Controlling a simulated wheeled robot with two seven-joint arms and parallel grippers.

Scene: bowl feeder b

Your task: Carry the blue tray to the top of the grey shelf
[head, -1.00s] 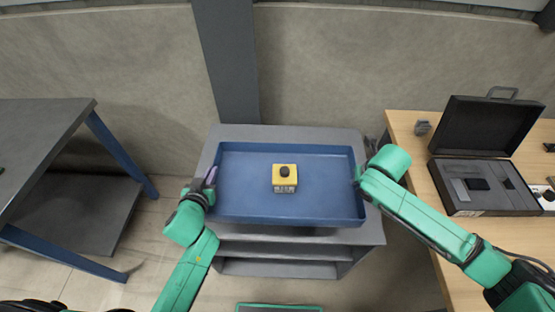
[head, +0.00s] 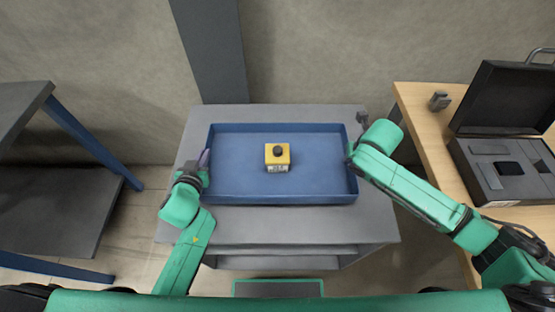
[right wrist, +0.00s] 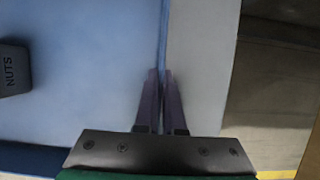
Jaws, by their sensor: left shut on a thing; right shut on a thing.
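The blue tray (head: 235,170) is level over the top of the grey shelf (head: 300,225), within its outline in the head view. I cannot tell whether it touches the top. A yellow box (head: 277,162) with a black knob stands in the tray. My left gripper (head: 205,160) is shut on the tray's left wall. My right gripper (head: 351,156) is shut on its right wall. In the right wrist view, the right fingers (right wrist: 161,78) straddle the wall of the tray (right wrist: 90,80), with the grey top (right wrist: 200,60) beside it.
A wooden table (head: 420,105) at the right carries an open black case (head: 500,165) and a small grey object (head: 439,101). A dark table (head: 20,105) with blue legs is at the left. A grey pillar (head: 212,50) and wall stand behind the shelf.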

